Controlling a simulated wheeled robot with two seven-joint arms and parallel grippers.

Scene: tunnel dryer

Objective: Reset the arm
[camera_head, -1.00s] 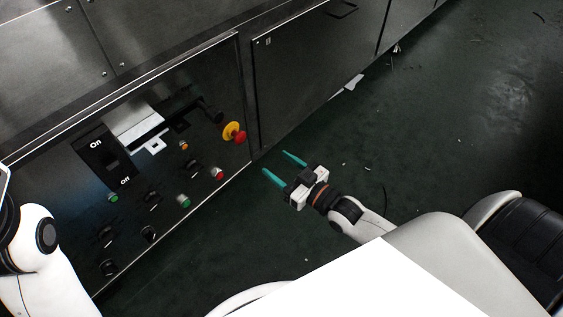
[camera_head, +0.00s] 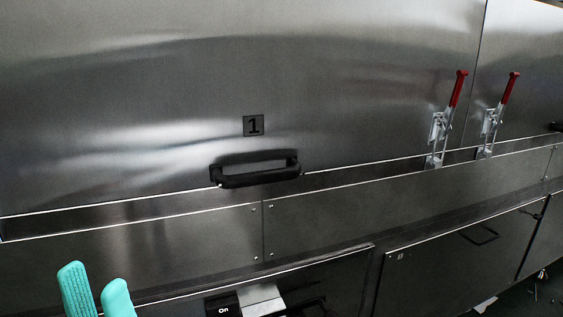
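My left gripper (camera_head: 98,292) shows at the bottom left of the head view. Only its two teal fingertips are in view. They stand a little apart with nothing seen between them, in front of the steel lower panel. The rest of my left arm is below the picture. My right gripper is not in view.
A large steel door marked 1 (camera_head: 254,125) has a black handle (camera_head: 256,172). Two red-handled toggle clamps (camera_head: 457,90) (camera_head: 509,88) stand at the right. The control panel (camera_head: 345,283) is partly seen at the bottom. Dark floor (camera_head: 541,292) shows at bottom right.

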